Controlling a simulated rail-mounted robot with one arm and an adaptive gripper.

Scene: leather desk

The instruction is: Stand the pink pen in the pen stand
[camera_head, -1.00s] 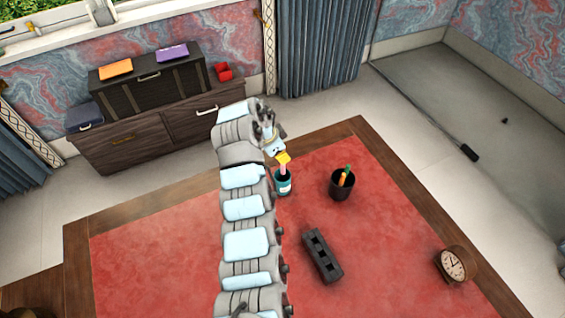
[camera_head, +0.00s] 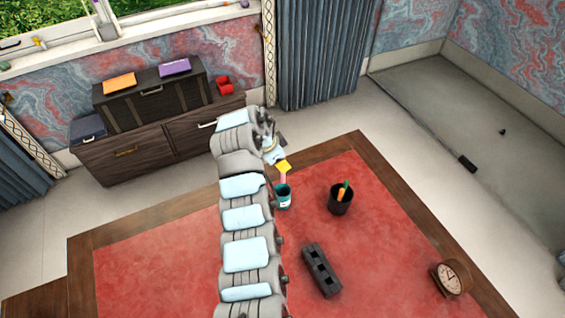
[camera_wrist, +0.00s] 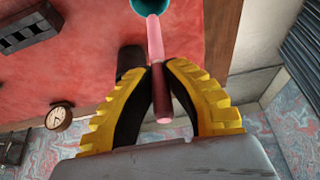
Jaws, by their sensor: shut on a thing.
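My gripper (camera_head: 282,165) is shut on the pink pen (camera_wrist: 155,45), held between its yellow ridged fingers in the wrist view. The pen also shows below the fingers in the head view (camera_head: 283,179). Its far end overlaps the teal cup (camera_head: 283,198) at the top edge of the wrist view (camera_wrist: 150,4); I cannot tell whether the tip is still inside. A black block with square openings (camera_head: 321,270), which looks like the pen stand, lies right of and nearer than the cup. It shows at upper left in the wrist view (camera_wrist: 28,25).
A black cup (camera_head: 340,203) holding orange and green items stands right of the teal cup. A round clock (camera_head: 452,276) is at the desk's right. The red desk top (camera_head: 150,270) is clear around the block. A dark cabinet (camera_head: 150,150) stands behind.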

